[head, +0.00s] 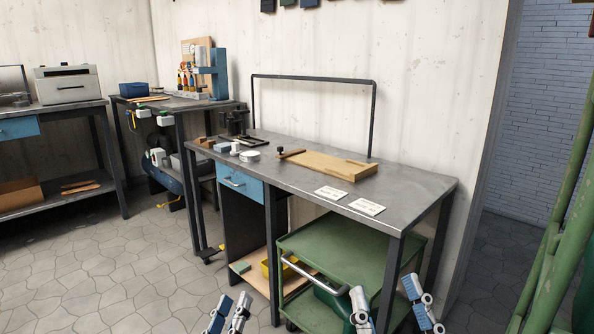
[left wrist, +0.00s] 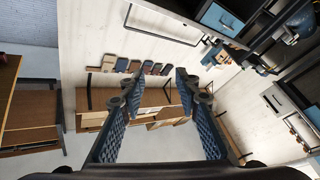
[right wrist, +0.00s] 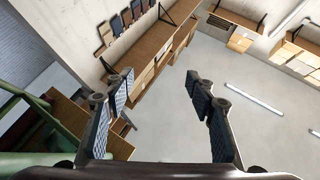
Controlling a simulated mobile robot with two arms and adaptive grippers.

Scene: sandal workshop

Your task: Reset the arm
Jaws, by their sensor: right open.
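My left gripper (head: 230,312) shows at the bottom edge of the head view, in front of the workbench. Its two fingers stand apart with nothing between them, as the left wrist view (left wrist: 156,92) also shows. My right gripper (head: 391,306) is at the bottom right of the head view, in front of the green cart. Its fingers are wide apart and empty, also in the right wrist view (right wrist: 162,92). Both grippers point upward and appear clear of the bench. Most of both arms is out of the head view.
The metal workbench (head: 420,186) holds a wooden board (head: 325,166), two white cards (head: 367,207) and small tools. A green cart (head: 330,246) stands under it. A green frame (head: 560,225) rises at the far right. The floor (head: 130,275) at the left is clear.

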